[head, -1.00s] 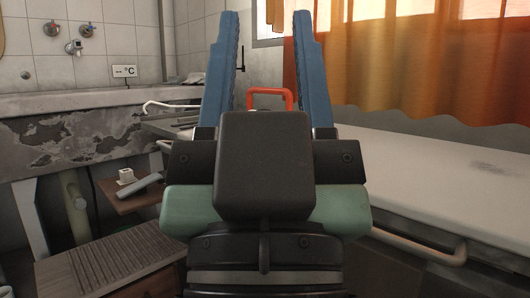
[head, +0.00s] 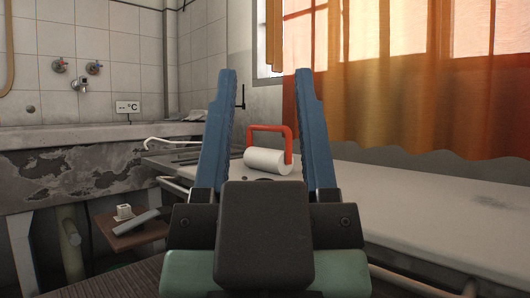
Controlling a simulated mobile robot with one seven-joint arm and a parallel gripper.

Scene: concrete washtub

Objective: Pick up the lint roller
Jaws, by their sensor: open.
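The lint roller has a white cylinder (head: 267,162) and an orange-red bent handle (head: 270,128). It rests on the pale tabletop (head: 430,200), and its near surroundings are partly covered by my gripper. The roller shows in the gap between the fingers, beyond the dark gripper body. I cannot tell how far it lies from the fingertips.
The concrete washtub (head: 80,165) stands at the left, with taps (head: 78,84) above it. A small shelf (head: 130,228) holds a white block and a grey object. A whitish hook-shaped item (head: 170,144) lies left of the gripper. Orange curtains (head: 400,90) hang behind; the tabletop at right is clear.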

